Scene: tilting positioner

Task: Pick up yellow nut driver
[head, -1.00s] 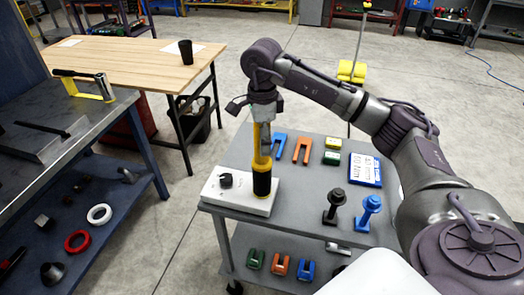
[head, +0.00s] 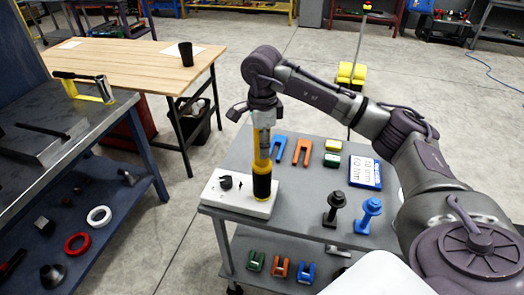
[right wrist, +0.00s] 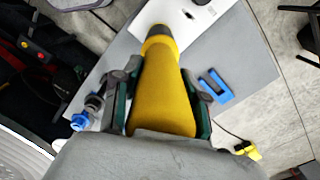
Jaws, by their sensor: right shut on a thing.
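The yellow nut driver (head: 262,160) stands upright over the white board (head: 212,195) on the near left corner of the grey cart, with its black end down. I cannot tell whether that end touches the board. My right gripper (head: 262,118) is shut around its upper part from above. In the right wrist view the wide yellow body of the nut driver (right wrist: 162,95) sits between the two fingers of the right gripper (right wrist: 160,112), and its dark end points to the white board (right wrist: 195,12). My left gripper is not in view.
A black knob (head: 226,182) is on the board beside the driver. Blue (head: 278,146) and orange (head: 302,151) forks, a blue-and-white sign (head: 364,172), and black (head: 334,207) and blue (head: 368,214) bolt-like pieces stand on the cart (head: 310,190). A dark workbench is at left.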

